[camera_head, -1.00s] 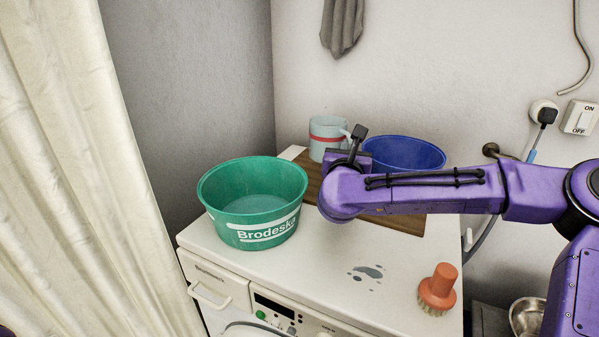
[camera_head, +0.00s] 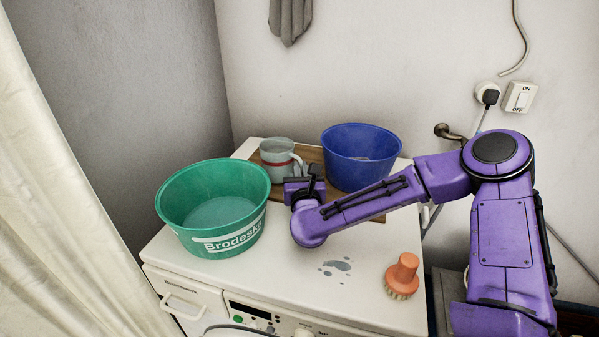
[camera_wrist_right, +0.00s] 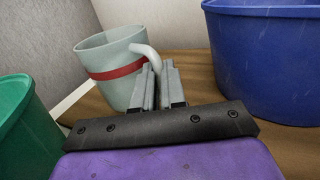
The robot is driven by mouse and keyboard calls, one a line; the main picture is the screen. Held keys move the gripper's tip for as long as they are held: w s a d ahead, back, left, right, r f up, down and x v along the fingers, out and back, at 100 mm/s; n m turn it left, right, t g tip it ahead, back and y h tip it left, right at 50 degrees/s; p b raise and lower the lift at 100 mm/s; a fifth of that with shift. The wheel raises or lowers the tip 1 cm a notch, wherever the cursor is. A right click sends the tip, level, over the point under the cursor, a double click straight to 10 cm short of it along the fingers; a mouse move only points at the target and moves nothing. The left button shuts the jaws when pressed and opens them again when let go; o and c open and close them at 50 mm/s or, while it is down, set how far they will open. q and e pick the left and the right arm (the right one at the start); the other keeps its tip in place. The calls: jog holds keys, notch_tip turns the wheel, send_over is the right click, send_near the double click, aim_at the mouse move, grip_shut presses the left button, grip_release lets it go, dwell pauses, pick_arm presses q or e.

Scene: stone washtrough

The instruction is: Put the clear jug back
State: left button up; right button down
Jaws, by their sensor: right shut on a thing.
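The clear jug (camera_head: 276,151) looks pale and translucent, with a red band and a looped handle. It is at the left part of the wooden board on the white washing machine, between the green tub and the blue basin. My right gripper (camera_head: 308,172) is at its handle side. In the right wrist view the fingers (camera_wrist_right: 158,82) are closed on the handle of the jug (camera_wrist_right: 112,62). The jug looks slightly tilted in that view. It appears at or very near the board; its base contact is hard to make out. My left gripper is out of view.
A brush with an orange handle (camera_head: 404,270) and a wet patch (camera_head: 337,266) are on the white top (camera_head: 290,285). A tap (camera_head: 448,133) is at the wall.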

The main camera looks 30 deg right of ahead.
jog(key=shift+w+f, duration=0.25)
jog(key=shift+f, duration=0.25)
jog(key=c, duration=1.2)
grip_release()
jog(key=shift+s, duration=0.1)
jog(key=shift+r, duration=0.35)
jog(key=b+v, duration=0.1)
jog(key=v, duration=0.2)
jog(key=b+v, duration=0.1)
jog(key=v, duration=0.3)
jog(key=b+v, duration=0.1)
jog(key=v, duration=0.3)
jog(key=shift+f, duration=0.3)
jog(key=shift+s+a+r, duration=0.1)
jog(key=shift+s+a, duration=0.1)
jog(key=shift+s, duration=0.25)
